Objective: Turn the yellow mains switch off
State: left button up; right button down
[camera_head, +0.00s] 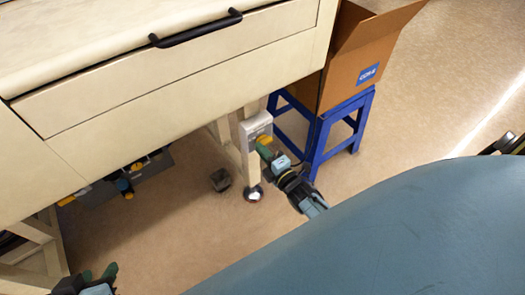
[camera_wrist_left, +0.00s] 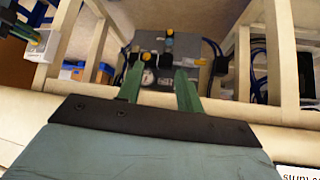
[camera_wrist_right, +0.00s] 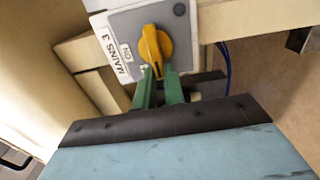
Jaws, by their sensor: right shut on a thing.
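The yellow mains switch (camera_wrist_right: 155,46) is a rotary knob on a grey and white box (camera_wrist_right: 182,22). Its label reads "MAINS 3" and "ON" in the right wrist view. In the head view the box (camera_head: 256,126) is fixed to a bench leg. My right gripper (camera_wrist_right: 160,80) has its green fingers shut on the knob's lower end; the knob stands nearly upright, slightly tilted. In the head view my right gripper (camera_head: 264,144) reaches the box from the lower right. My left gripper (camera_wrist_left: 160,68) is open and empty; it shows at the bottom left of the head view (camera_head: 98,273).
A cream bench with a drawer and black handle (camera_head: 196,28) overhangs the switch. A blue stool (camera_head: 318,128) carrying an open cardboard box (camera_head: 350,75) stands close to the right. A grey unit with knobs (camera_wrist_left: 170,60) lies beyond my left gripper, under the bench.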

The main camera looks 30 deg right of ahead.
jog(key=shift+f, duration=0.1)
jog(key=c, duration=1.5)
grip_release()
